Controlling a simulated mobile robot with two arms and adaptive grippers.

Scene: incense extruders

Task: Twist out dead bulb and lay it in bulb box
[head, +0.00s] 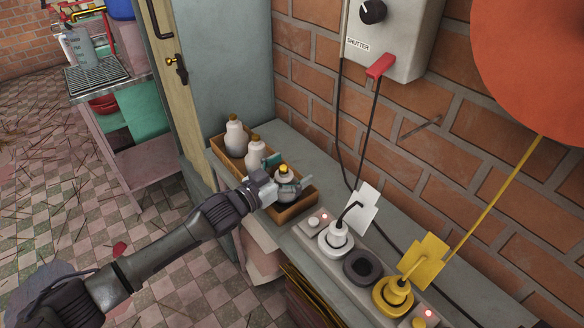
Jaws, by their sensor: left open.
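My left gripper (290,188) reaches in from the left and is open over the near end of a wooden box (296,211) on the grey ledge. In the box stand white, rounded bulb-like pieces with brass-coloured tops: one at the far end (237,140) and another in the middle (254,157). A darker piece with a yellow top (284,170) is at the gripper, partly hidden by it; I cannot tell whether the fingers touch it. Which piece is the dead bulb cannot be told. My right gripper is not in view.
A socket strip (313,237) with a white plug (337,238) and a yellow plug (394,294) runs along the ledge. A shutter control box (411,40) hangs on the brick wall with cables below. A pink cart (150,170) stands back left.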

